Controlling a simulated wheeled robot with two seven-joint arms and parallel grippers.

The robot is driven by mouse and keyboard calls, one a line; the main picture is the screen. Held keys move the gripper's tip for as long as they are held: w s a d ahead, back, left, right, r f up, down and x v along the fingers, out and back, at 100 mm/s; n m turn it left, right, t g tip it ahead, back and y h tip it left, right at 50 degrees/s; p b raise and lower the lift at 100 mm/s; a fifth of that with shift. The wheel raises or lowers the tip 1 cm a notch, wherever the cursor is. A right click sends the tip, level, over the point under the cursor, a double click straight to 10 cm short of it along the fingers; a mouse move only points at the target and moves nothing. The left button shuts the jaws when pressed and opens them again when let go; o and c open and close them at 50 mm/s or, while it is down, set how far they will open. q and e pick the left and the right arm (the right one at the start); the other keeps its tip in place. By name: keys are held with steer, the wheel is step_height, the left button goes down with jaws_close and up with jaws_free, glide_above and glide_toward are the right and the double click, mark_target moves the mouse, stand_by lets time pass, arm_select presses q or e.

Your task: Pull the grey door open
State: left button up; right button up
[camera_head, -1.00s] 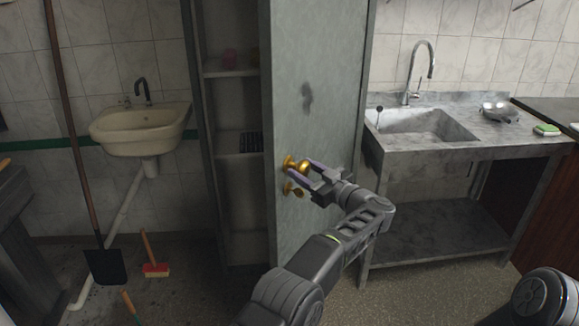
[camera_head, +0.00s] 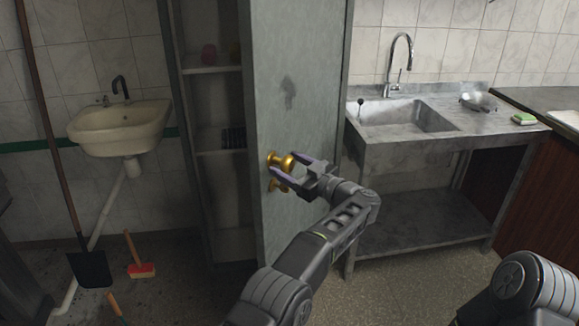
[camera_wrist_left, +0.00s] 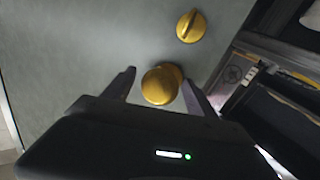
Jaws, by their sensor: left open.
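The grey door (camera_head: 290,120) stands ajar, with the cabinet's shelves showing to its left. A round gold knob (camera_head: 287,161) sticks out from its face, with a smaller gold key-like piece (camera_head: 277,185) below it. My left gripper (camera_head: 290,172) is open at the knob. In the left wrist view the knob (camera_wrist_left: 160,86) sits between the two spread fingers (camera_wrist_left: 158,80), with gaps visible at its sides. The gold piece (camera_wrist_left: 190,27) shows beyond it on the door (camera_wrist_left: 80,45). My right gripper is out of view; only part of that arm shows at bottom right.
The open cabinet (camera_head: 218,105) holds small items. A metal sink table (camera_head: 415,135) stands close to the right of the door. A washbasin (camera_head: 120,127), a shovel (camera_head: 90,270) and a red brush (camera_head: 141,270) are at left. Floor is clear in front of the sink table.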

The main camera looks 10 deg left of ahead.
arm_select(q)
steer(key=shift+d, duration=0.1)
steer(key=b+v, duration=0.1)
steer(key=v, duration=0.6)
steer(key=shift+s+d+b, duration=0.2)
steer(key=shift+s+b, duration=0.05)
steer(key=shift+b, duration=0.15)
